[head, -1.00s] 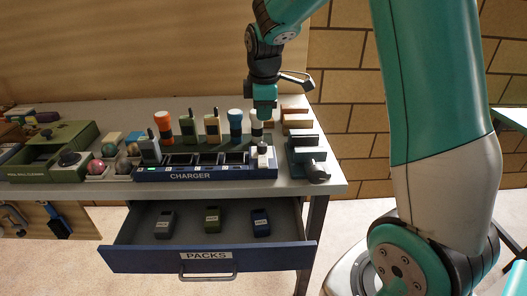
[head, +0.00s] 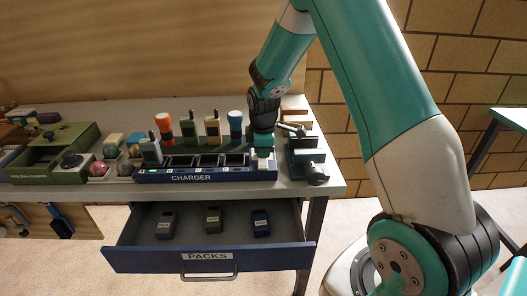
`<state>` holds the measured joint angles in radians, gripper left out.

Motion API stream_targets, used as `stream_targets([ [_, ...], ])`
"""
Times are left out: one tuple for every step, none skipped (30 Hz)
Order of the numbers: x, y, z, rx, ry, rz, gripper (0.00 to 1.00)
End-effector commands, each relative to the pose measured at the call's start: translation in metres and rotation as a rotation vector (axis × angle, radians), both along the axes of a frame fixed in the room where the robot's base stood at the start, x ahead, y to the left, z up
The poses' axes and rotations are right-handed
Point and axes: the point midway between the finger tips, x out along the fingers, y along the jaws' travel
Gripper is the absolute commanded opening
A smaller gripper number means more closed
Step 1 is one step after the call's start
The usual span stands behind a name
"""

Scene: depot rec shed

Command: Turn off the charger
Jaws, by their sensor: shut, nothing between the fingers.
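The charger (head: 220,176) is a long dark blue unit with a row of bays and a "CHARGER" label, on the front of the bench. A grey handheld device (head: 150,152) stands upright in its leftmost bay; the middle bays look empty. My gripper (head: 263,151) points down at the charger's right end and is shut, with nothing held. A pale part shows just below it there. My gripper covers most of that end, so a switch and any contact with it cannot be made out.
Orange (head: 163,128) and blue (head: 236,124) torches and two radios stand behind the charger. A blue clamp-like block (head: 307,163) sits close on its right. Below, an open drawer (head: 208,257) labelled "PACKS" holds three packs. A green ball cleaner (head: 55,155) stands left.

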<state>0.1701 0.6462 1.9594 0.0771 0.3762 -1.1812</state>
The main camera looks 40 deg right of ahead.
Motion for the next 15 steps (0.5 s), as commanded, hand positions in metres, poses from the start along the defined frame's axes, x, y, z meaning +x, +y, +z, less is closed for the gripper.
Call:
stream_targets([
  [0.0007, -0.0004, -0.0039, 0.001, 0.001, 0.0, 0.0],
  [0.001, -0.0007, -0.0061, 0.001, 0.001, 0.0, 0.0],
  [0.0013, -0.0009, -0.0081, 0.001, 0.001, 0.0, 0.0],
  [0.0016, -0.0009, -0.0092, 0.0, 0.0, 0.0, 0.0],
  [0.0017, -0.001, -0.0102, 0.001, -0.001, 0.0, 0.0],
  [0.0018, -0.0011, -0.0111, 0.0, -0.001, 0.0, 0.0],
  [0.0019, -0.0012, -0.0115, 0.0, -0.001, 0.0, 0.0],
  [0.0019, -0.0012, -0.0117, 0.0, -0.001, 0.0, 0.0],
  [0.0019, -0.0012, -0.0118, 0.0, -0.001, 0.0, 0.0],
  [0.0019, -0.0012, -0.0118, 0.0, -0.001, 0.0, 0.0],
  [0.0019, -0.0012, -0.0117, 0.0, -0.001, 0.0, 0.0],
  [0.0019, -0.0012, -0.0117, 0.0, -0.001, 0.0, 0.0],
  [0.0019, -0.0012, -0.0116, 0.0, -0.001, 0.0, 0.0],
  [0.0019, -0.0013, -0.0116, 0.0, -0.001, 0.0, 0.0],
  [0.002, -0.0014, -0.0116, 0.002, 0.001, -0.001, 0.0],
])
